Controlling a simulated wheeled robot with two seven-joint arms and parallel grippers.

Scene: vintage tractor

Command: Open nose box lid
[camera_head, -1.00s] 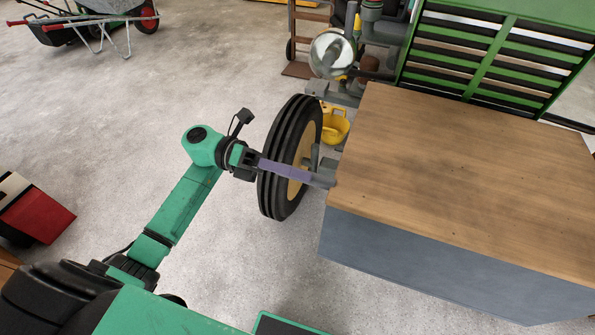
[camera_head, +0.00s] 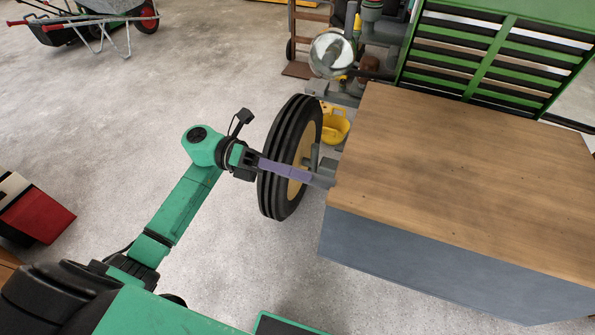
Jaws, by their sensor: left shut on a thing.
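The nose box (camera_head: 430,262) is a grey-blue box on the right, in front of the tractor's green grille. Its wooden lid (camera_head: 465,175) lies flat on top and looks closed. My left gripper (camera_head: 322,180) reaches in from the left, past the front wheel, with its fingertips at the lid's left edge near the front corner. It is shut on the lid's edge, as far as I can tell; the exact contact is small in the picture. My right gripper is not in view.
The tractor's front wheel (camera_head: 283,150) stands just behind my left gripper. A wheelbarrow (camera_head: 95,20) is at the far left, and a red box (camera_head: 40,212) at the left edge. Open concrete floor lies between.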

